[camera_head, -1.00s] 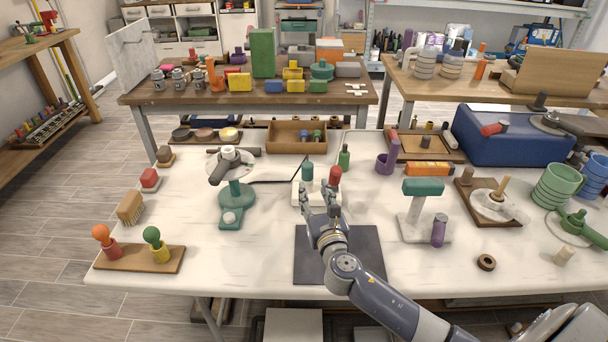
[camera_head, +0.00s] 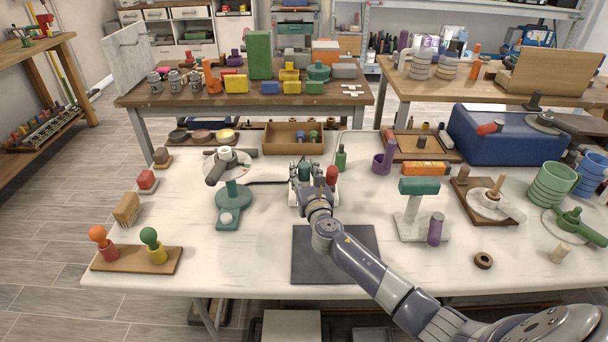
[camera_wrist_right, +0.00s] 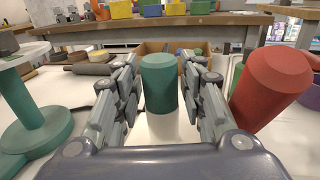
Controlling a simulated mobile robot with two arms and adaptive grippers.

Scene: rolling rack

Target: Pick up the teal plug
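The teal plug (camera_wrist_right: 160,84) is a short upright cylinder with a bevelled top. In the right wrist view it stands between the two fingers of my right gripper (camera_wrist_right: 162,95), with a gap visible on each side. In the head view the teal plug (camera_head: 304,172) shows at the fingers of my right gripper (camera_head: 313,181), above a white base. The fingers are open around it. A red plug (camera_head: 331,174) stands just right of the gripper, and it looms close to the right finger in the wrist view (camera_wrist_right: 270,88). My left gripper is not in view.
A dark mat (camera_head: 335,255) lies in front of the white base. A teal stand (camera_head: 232,200) is to the left, and a white stand with a teal top (camera_head: 418,187) is to the right. A wooden tray (camera_head: 283,138) lies behind. Bare table surrounds the mat.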

